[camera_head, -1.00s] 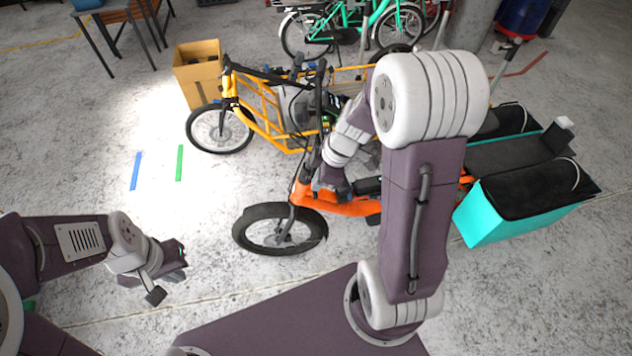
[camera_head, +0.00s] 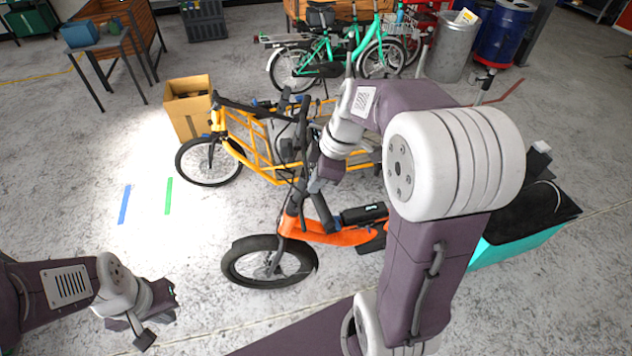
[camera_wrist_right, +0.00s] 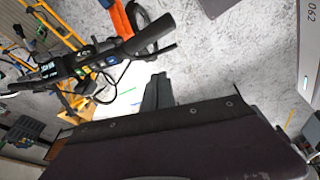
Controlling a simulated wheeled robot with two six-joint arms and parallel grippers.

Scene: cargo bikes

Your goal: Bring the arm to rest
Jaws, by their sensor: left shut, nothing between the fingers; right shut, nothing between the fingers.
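My right arm rises at the right of the head view and bends over the orange cargo bike (camera_head: 335,236). Its gripper (camera_head: 314,186) is shut and empty, in front of or beside the bike's handlebar; I cannot tell whether they touch. In the right wrist view the gripper (camera_wrist_right: 157,92) points over the floor, with the handlebar and its display (camera_wrist_right: 85,62) at the left. My left gripper (camera_head: 150,332) is low at the left of the head view, over bare floor. It is shut and empty.
A yellow cargo bike (camera_head: 262,150) stands behind the orange one. A cardboard box (camera_head: 188,116) is at its left. A teal cargo box (camera_head: 520,246) is behind my right arm. Blue (camera_head: 124,204) and green (camera_head: 168,196) strips lie on open floor. Teal bikes (camera_head: 330,55) stand farther back.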

